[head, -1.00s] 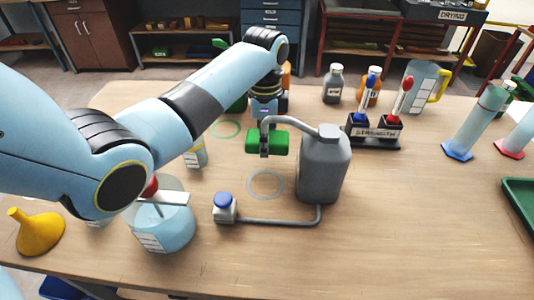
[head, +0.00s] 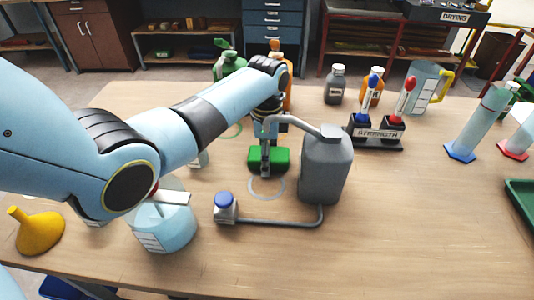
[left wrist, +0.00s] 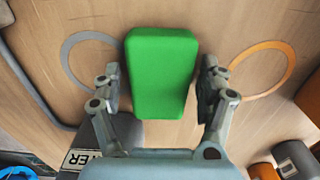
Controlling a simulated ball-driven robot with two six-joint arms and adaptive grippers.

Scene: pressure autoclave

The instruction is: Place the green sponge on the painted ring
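The green sponge (head: 268,158) lies just beyond a grey painted ring (head: 253,193), in front of the grey container's spout. In the left wrist view the sponge (left wrist: 161,70) sits between both fingers of my left gripper (left wrist: 160,88). Narrow gaps show beside the sponge, so the gripper looks open around it. The grey ring (left wrist: 66,62) is left of the sponge there, and an orange ring (left wrist: 290,65) is right of it. In the head view my left gripper (head: 266,160) points down, one finger in front of the sponge. My right gripper is out of view.
A labelled rack (head: 376,135) is behind right. A beaker (head: 163,225) and yellow funnel (head: 40,232) stand front left.

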